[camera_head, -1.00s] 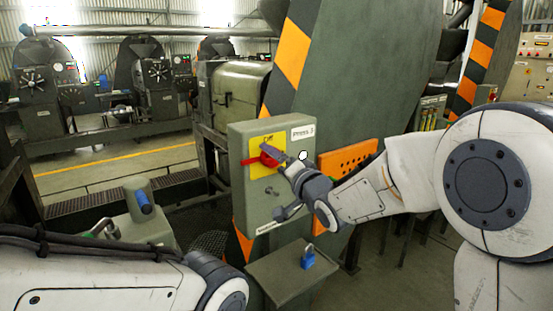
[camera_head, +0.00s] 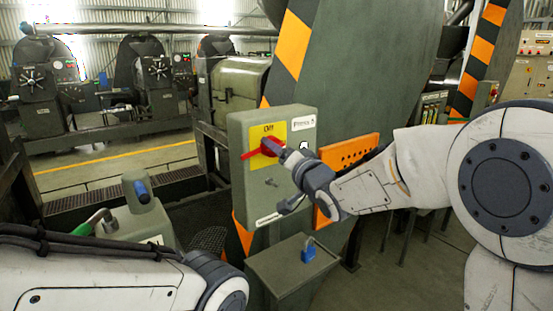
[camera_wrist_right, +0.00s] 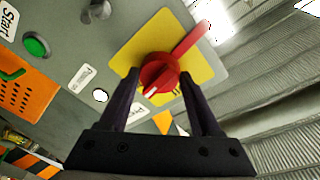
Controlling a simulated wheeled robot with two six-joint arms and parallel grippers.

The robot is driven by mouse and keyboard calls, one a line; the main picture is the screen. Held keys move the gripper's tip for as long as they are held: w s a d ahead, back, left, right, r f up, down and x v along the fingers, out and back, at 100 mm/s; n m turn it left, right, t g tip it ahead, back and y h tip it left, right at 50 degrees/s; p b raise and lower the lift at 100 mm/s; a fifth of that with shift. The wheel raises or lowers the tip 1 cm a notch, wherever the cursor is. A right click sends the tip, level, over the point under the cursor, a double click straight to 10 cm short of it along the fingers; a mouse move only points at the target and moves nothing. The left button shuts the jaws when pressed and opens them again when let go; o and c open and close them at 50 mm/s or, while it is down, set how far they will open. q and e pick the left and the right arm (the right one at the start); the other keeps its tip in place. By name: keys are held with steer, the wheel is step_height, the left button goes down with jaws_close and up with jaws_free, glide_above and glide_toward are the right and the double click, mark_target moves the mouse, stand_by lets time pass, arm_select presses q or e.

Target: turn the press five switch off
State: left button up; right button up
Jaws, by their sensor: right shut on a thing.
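The switch is a red rotary knob (camera_head: 268,148) on a yellow plate (camera_head: 295,126) at the front of a grey-green control box. Its long handle points left in the head view and up-right in the right wrist view. The plate reads OFF above the knob. My right gripper (camera_head: 277,151) is at the knob. In the right wrist view its fingers (camera_wrist_right: 158,88) stand on both sides of the red knob (camera_wrist_right: 160,70), and it is shut on it. The box's press label (camera_head: 302,123) is too blurred to read. My left gripper is out of view.
The control box (camera_head: 240,195) stands before a large green panel. A green start button (camera_wrist_right: 37,44) and an orange perforated guard (camera_head: 350,153) are beside it. Another box (camera_head: 140,222) stands left.

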steer(key=n+b, duration=0.4)
steer(key=n+y+b, duration=0.1)
steer(key=n+b, duration=0.1)
steer(key=b, duration=0.1)
steer(key=shift+d+f+n+t, duration=0.1)
steer(key=shift+f+n+t, duration=0.2)
steer(key=shift+f+n, duration=0.1)
steer(key=shift+w+n+b, duration=0.1)
steer(key=shift+n+b, duration=0.65)
steer(key=shift+n, duration=0.25)
steer(key=n+y+b, duration=0.1)
steer(key=n+b, duration=0.1)
steer(key=n, duration=0.2)
steer(key=shift+d, duration=0.1)
steer(key=shift+r+n+g+y+b, duration=0.15)
steer(key=shift+n+g+y+b, duration=0.3)
steer(key=shift+n+b, duration=1.25)
steer(key=shift+n+p, duration=0.6)
steer(key=shift+n, duration=0.3)
steer(key=o, duration=1.4)
steer(key=shift+c, duration=0.2)
